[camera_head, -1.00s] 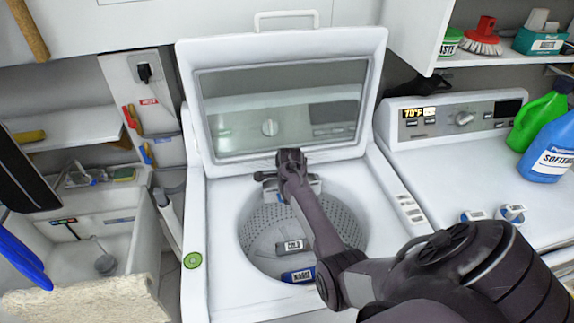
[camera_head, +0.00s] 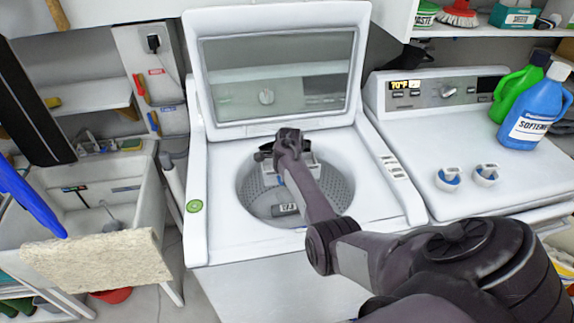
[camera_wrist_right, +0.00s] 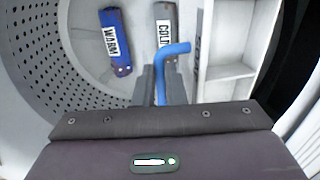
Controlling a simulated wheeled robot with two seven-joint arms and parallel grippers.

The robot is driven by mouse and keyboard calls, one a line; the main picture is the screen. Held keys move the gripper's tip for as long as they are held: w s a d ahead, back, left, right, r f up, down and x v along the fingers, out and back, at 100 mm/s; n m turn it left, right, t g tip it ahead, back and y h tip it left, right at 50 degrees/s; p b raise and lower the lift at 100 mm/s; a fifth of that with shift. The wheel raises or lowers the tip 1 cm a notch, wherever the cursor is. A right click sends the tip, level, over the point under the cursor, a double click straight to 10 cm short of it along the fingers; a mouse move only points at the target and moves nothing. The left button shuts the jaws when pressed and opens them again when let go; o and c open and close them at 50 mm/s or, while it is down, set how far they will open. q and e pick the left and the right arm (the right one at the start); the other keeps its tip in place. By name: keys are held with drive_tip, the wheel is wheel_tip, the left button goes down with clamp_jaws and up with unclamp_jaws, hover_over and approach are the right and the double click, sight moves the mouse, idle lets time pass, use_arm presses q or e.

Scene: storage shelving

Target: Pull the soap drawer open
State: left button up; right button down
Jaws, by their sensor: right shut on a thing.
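In the right wrist view, the fingers of my right gripper (camera_wrist_right: 160,84) are shut on a blue bent handle (camera_wrist_right: 178,49). A white compartmented part (camera_wrist_right: 226,68), which looks like the soap drawer, lies just right of the handle. How the handle joins it is not clear. In the head view, my right gripper (camera_head: 284,160) reaches into the open top of the white washer (camera_head: 225,232), at the back of the tub (camera_head: 337,190). My arm hides much of the tub and the drawer there. My left gripper is not in view.
The washer's lid (camera_head: 210,75) stands open behind my gripper. Blue WARM (camera_wrist_right: 116,42) and grey COLD (camera_wrist_right: 165,30) tagged items lie in the tub. A second white machine (camera_head: 440,120) stands right, with blue softener (camera_head: 538,105) and green (camera_head: 515,85) bottles. A sink (camera_head: 85,215) is left.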

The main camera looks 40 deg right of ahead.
drive_tip(key=c, duration=1.9)
unclamp_jaws()
drive_tip(key=shift+o, duration=2)
drive_tip(key=shift+r, duration=0.25)
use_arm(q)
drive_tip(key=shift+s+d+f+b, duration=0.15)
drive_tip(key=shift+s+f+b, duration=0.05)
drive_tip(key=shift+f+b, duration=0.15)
use_arm(e)
wheel_tip(320, 180, up, 7)
drive_tip(key=s, duration=0.1)
drive_tip(key=shift+s+a, duration=0.15)
drive_tip(key=shift+a, duration=0.15)
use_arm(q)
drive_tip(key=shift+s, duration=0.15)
